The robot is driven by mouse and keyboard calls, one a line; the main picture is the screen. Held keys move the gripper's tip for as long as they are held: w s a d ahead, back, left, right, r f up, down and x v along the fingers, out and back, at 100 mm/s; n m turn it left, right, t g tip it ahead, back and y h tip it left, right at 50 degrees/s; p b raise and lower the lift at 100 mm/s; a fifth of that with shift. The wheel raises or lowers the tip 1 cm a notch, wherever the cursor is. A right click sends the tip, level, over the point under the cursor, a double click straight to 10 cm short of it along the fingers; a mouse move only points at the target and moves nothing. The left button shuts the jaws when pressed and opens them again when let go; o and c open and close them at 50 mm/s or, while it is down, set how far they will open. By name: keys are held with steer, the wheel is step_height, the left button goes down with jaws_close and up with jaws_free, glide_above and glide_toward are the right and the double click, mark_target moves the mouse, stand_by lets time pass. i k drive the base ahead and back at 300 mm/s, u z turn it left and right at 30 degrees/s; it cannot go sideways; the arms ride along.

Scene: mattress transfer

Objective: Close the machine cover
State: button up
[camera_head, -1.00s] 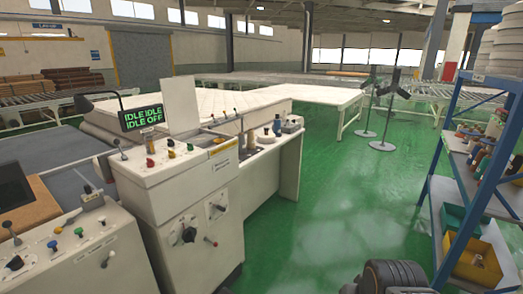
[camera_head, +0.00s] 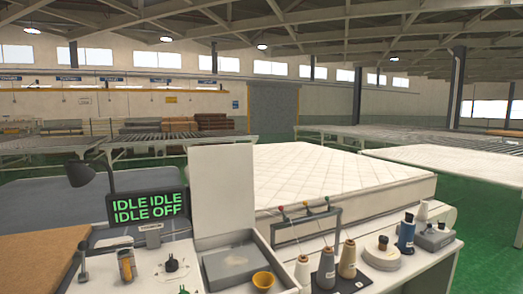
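The machine cover looks to be the pale upright panel (camera_head: 222,188). It stands open, roughly vertical, at the back edge of a white box-like housing (camera_head: 278,268) on the machine. The display (camera_head: 148,207) left of the cover reads IDLE IDLE, IDLE OFF. My gripper is not in view, so its place relative to the cover does not show.
A dark lamp (camera_head: 82,174) stands left of the display. A quilted mattress (camera_head: 330,172) lies behind. Green floor shows at the far right.

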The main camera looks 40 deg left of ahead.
mark_target(221, 185)
steer(key=i, duration=1.95)
steer(key=u, duration=1.55)
